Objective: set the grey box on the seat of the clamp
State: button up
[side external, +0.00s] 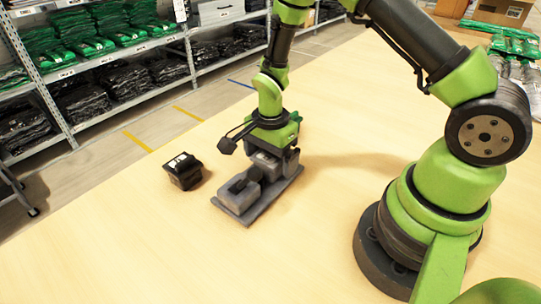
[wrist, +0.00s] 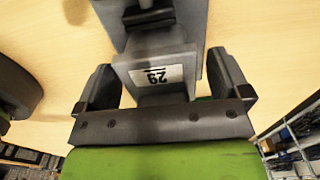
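The grey clamp (side external: 235,202) stands on the wooden table, with a long base plate and a raised block at its near left end. The grey box (side external: 266,158), with a pale label, is at the clamp's far right end under my gripper (side external: 275,150). In the wrist view the grey box (wrist: 158,75) shows a white label and lies between the two fingers of my gripper (wrist: 168,88). Table shows between each finger and the box, so the fingers look open and apart from it. Part of the clamp (wrist: 150,18) shows beyond the box. The box's underside is hidden.
A dark box (side external: 184,172) with white marks lies on the table left of the clamp. Shelves (side external: 120,57) of green and black folded garments stand beyond the table. A carton (side external: 503,11) and packed garments are at the upper right. The table's near left is clear.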

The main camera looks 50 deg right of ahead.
notch_tip(320, 180, up, 10)
jog(key=shift+r, duration=0.15)
jog(key=s+a+r+n+t+y, duration=0.2)
jog(key=s+r+n+t, duration=0.5)
jog(key=s+r+n, duration=0.7)
notch_tip(320, 180, up, 4)
jog(key=shift+s+a+f, duration=0.25)
jog(key=shift+s+a, duration=0.45)
jog(key=shift+s, duration=0.15)
